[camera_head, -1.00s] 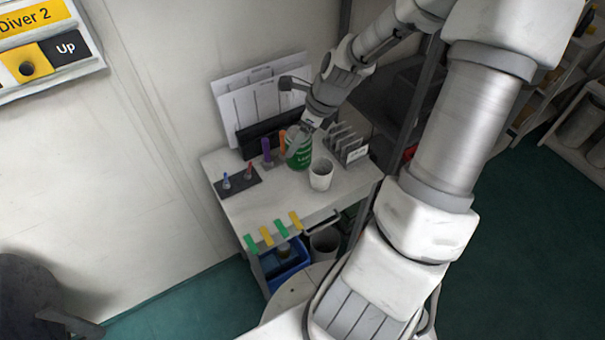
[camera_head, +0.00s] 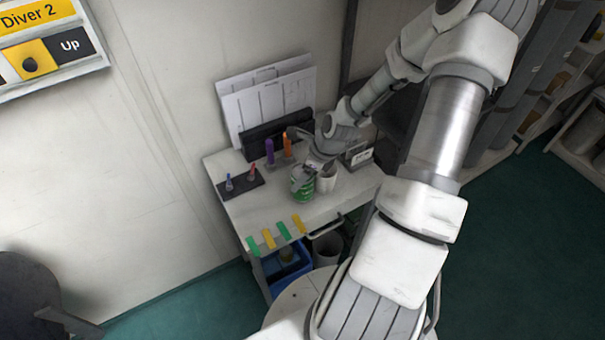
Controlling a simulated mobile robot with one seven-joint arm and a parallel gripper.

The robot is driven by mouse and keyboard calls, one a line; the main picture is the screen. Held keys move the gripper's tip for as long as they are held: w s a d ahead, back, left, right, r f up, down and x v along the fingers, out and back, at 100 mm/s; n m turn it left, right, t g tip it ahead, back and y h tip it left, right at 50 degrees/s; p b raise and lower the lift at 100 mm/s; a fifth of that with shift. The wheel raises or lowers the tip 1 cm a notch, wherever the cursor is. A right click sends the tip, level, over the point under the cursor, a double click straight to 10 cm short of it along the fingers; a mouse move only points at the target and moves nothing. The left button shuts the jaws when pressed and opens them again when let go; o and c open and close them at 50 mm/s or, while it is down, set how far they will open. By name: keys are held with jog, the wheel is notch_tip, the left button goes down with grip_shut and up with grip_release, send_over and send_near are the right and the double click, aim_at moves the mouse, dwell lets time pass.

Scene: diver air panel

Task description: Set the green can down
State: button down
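The green can (camera_head: 302,185) is upright at the front part of the small white desk (camera_head: 252,204), left of the white cup (camera_head: 327,179). My gripper (camera_head: 309,171) is at the can's upper right side and appears shut on it; the fingers are small and partly hidden by the wrist. I cannot tell whether the can's base touches the desk top.
A dark holder with a blue and a red pen (camera_head: 241,182) lies left of the can. A purple marker (camera_head: 269,150) and an orange marker (camera_head: 287,146) stand behind. Coloured tape strips (camera_head: 284,230) hang at the front edge. A card rack (camera_head: 358,155) stands right.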

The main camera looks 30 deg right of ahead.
jog(key=shift+f, duration=0.1)
grip_release()
jog(key=shift+r, duration=0.2)
jog(key=v, duration=1.2)
jog(key=shift+p, duration=0.45)
jog(key=shift+f, duration=0.1)
